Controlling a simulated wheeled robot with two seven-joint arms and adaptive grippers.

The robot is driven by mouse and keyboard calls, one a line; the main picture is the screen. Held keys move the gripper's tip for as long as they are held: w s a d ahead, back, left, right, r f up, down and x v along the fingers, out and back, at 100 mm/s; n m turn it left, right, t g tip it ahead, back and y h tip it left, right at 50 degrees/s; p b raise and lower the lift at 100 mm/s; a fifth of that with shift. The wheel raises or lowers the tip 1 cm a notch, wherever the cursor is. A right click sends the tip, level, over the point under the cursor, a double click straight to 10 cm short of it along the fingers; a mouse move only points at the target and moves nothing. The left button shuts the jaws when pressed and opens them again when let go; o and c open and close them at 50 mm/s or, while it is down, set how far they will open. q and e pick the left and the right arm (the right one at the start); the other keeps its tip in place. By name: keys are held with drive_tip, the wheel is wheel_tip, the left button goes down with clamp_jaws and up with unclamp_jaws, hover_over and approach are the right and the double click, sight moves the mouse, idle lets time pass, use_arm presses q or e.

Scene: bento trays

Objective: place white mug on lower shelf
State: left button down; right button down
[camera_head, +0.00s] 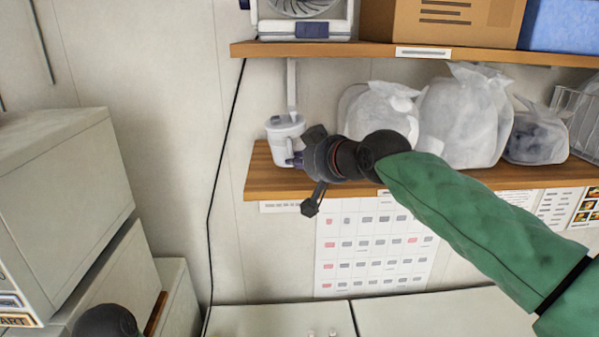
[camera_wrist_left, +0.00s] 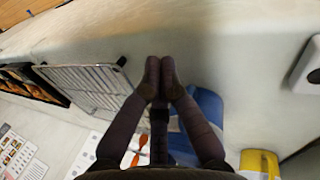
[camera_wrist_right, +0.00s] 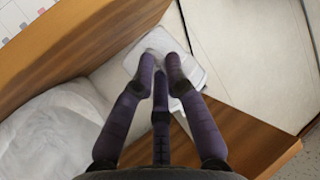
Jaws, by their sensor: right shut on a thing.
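The white mug (camera_head: 285,141) is upright at the left end of the lower wooden shelf (camera_head: 262,180) in the head view. My right gripper (camera_head: 297,160) reaches in from the right and is shut on the mug's lower right side. In the right wrist view the mug (camera_wrist_right: 190,78) shows pale behind and between the two fingertips (camera_wrist_right: 161,82), over the shelf board. I cannot tell whether its base touches the board. My left gripper (camera_wrist_left: 159,75) shows in the left wrist view with its fingertips together and nothing seen between them.
Several white bags (camera_head: 462,118) stand on the lower shelf right of my gripper, and a wire basket (camera_head: 585,125) is at its right end. The upper shelf (camera_head: 330,50) hangs above, bearing a cardboard box (camera_head: 445,20). Grey cabinets (camera_head: 60,200) stand at left.

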use_arm(q)
drive_tip(key=shift+r, duration=0.15)
use_arm(e)
wheel_tip(320, 180, down, 2)
drive_tip(key=shift+f, duration=0.2)
drive_tip(key=shift+f, duration=0.1)
drive_tip(key=c, duration=1.2)
unclamp_jaws()
drive_tip(key=shift+f, duration=0.15)
drive_tip(key=shift+c, duration=0.2)
